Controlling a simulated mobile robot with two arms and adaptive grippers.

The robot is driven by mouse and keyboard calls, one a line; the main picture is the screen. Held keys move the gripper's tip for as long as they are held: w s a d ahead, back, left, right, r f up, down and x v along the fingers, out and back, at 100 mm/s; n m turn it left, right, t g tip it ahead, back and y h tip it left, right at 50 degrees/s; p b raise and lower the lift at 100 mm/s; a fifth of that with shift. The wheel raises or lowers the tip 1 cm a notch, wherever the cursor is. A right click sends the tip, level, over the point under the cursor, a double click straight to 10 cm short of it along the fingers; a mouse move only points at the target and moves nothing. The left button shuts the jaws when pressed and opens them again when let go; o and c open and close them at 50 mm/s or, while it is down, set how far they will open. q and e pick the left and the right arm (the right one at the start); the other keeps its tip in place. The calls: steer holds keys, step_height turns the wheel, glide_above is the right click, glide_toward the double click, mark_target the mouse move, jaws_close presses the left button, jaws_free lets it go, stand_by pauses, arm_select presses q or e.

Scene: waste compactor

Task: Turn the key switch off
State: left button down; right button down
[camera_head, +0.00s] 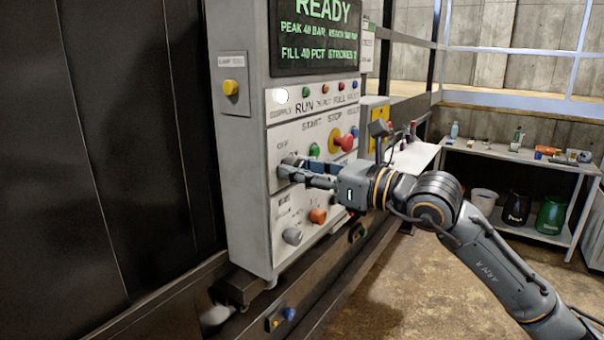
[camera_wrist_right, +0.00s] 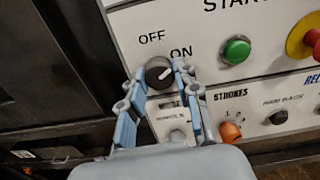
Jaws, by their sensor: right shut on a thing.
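The key switch (camera_wrist_right: 158,71) is a round dark knob with a white pointer mark on the light control panel. In the right wrist view OFF is printed above it to the left and ON to its upper right. The pointer slants up and right, toward ON. My right gripper (camera_wrist_right: 160,76) has its two blue-grey fingers on either side of the knob, shut on it. In the head view the right gripper (camera_head: 286,172) reaches the panel from the right, and its fingers partly hide the key switch. My left gripper is not in view.
A green start button (camera_wrist_right: 236,50) and a red stop button (camera_head: 346,142) on a yellow base stand right of the switch. Orange (camera_head: 317,215) and grey (camera_head: 292,236) knobs sit below. The display (camera_head: 315,35) above reads READY. A shelf with bins stands at the far right.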

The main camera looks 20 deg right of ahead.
steer(key=shift+d+n+b, duration=0.1)
steer(key=shift+n+b, duration=4.35)
steer(key=shift+n, duration=1.05)
steer(key=c, duration=1)
jaws_free()
steer(key=shift+w, duration=0.1)
